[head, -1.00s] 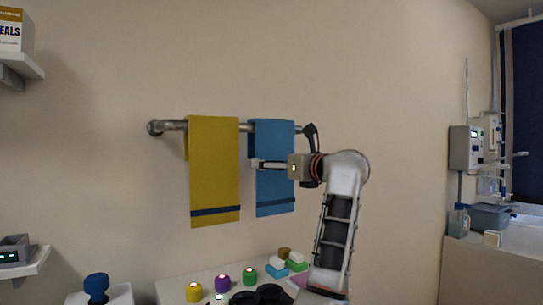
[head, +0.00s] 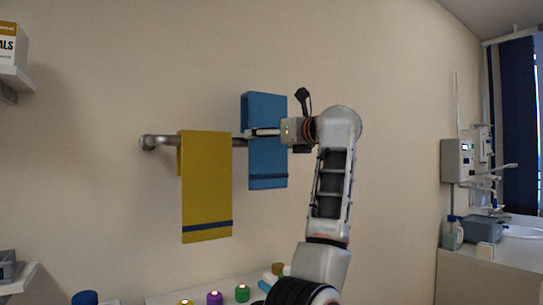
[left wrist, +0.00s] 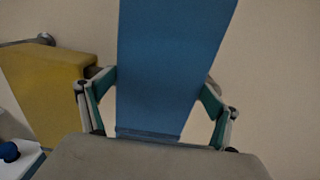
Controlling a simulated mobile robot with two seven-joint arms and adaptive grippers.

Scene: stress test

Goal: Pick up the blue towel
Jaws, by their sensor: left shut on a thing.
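The blue towel (head: 267,160) has a dark stripe near its lower edge. In the head view its top edge is well above the wall rail (head: 165,142), and its lower part hangs below rail level. My left gripper (head: 262,132) is shut on the blue towel, across its middle height. In the left wrist view the blue towel (left wrist: 170,60) fills the space between the two fingers of the left gripper (left wrist: 158,85). Whether the towel's back fold still touches the rail is hidden. My right gripper is in no view.
A yellow towel (head: 206,185) hangs on the rail just left of the blue one; it also shows in the left wrist view (left wrist: 50,85). Below are coloured knobs (head: 214,297) on a white surface. A counter with a sink (head: 520,231) stands at right. Wall above the rail is clear.

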